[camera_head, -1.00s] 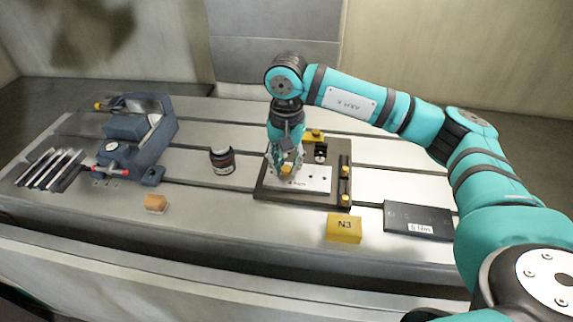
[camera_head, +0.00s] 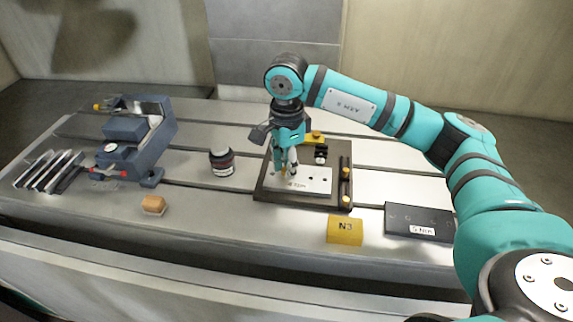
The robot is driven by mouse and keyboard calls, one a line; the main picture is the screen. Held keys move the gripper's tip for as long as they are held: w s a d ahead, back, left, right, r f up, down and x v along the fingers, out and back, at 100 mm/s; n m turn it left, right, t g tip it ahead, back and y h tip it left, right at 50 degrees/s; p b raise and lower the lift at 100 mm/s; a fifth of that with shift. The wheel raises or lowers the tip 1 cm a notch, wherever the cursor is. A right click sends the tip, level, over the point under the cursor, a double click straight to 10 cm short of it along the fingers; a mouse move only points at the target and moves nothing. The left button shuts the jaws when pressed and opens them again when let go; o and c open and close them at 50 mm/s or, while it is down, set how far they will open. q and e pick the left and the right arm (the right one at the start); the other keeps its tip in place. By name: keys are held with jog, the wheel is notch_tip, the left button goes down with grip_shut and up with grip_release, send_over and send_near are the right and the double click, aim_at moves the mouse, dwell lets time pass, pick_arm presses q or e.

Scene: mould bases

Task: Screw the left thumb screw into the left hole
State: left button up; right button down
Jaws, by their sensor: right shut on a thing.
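My right gripper (camera_head: 286,172) reaches down over the left part of a pale plate (camera_head: 318,186) on a dark mould base (camera_head: 264,190). Its fingers are shut on a small yellow-orange thumb screw (camera_head: 283,171), which is mostly hidden between them. The screw is upright at the plate's left end; its tip and the left hole are hidden, so I cannot tell how deep it sits. Small dark holes (camera_head: 311,179) show in the plate right of the gripper. My left gripper is not in view.
A dark bar with yellow knobs (camera_head: 346,199) lines the base's right side. A yellow N3 block (camera_head: 345,230) and a dark box (camera_head: 418,221) lie in front and right. A dark jar (camera_head: 221,163), an orange block (camera_head: 154,205) and a blue vise (camera_head: 138,140) stand left.

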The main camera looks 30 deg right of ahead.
jog(key=shift+s+f+m, duration=0.15)
jog(key=shift+f+m, duration=0.1)
jog(key=shift+m, duration=0.25)
jog(key=m, duration=0.5)
jog(key=shift+a, duration=0.1)
jog(key=m, duration=0.4)
jog(key=shift+m, duration=0.8)
jog(key=m+p, duration=0.1)
jog(key=m, duration=0.4)
jog(key=shift+m, duration=1.2)
